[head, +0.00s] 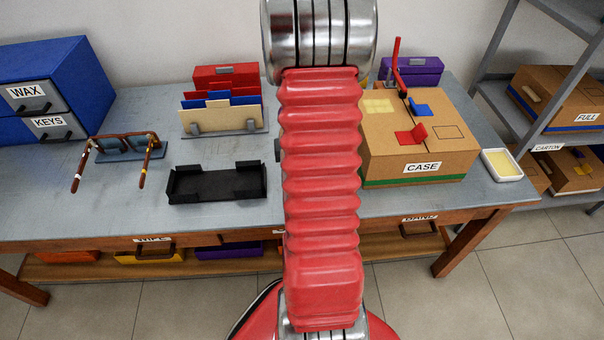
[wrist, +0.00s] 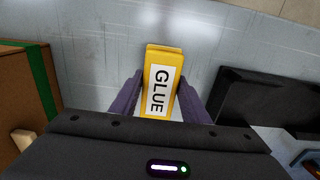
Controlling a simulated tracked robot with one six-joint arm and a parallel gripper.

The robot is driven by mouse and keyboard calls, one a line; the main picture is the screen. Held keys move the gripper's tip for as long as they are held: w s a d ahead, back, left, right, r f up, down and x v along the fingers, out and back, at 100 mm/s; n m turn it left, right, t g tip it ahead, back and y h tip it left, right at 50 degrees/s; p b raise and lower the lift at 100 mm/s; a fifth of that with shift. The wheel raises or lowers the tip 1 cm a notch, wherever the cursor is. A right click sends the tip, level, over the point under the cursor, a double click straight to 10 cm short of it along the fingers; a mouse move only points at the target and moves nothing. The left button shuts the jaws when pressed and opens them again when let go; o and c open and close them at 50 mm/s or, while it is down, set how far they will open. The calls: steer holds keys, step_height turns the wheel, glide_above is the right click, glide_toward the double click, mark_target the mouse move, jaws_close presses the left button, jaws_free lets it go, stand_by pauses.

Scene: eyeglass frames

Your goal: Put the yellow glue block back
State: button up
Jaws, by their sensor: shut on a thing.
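The yellow glue block (wrist: 164,55), with a white label reading GLUE, shows in the wrist view. My gripper (wrist: 160,92) is shut on it, with one purple finger on each side. The block is over the grey table top (wrist: 105,45), and I cannot tell whether it touches it. In the head view my red arm hides both the gripper and the block.
The cardboard CASE box (head: 405,152) stands right of my arm, and the black tray (head: 216,185) lies to the left. Eyeglasses (head: 120,148) rest on a stand further left. A white dish (head: 502,165) sits at the table's right edge.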

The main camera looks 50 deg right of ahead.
steer(key=shift+f, duration=0.1)
steer(key=o, duration=1.1)
step_height(320, 180, up, 12)
stand_by(0.8)
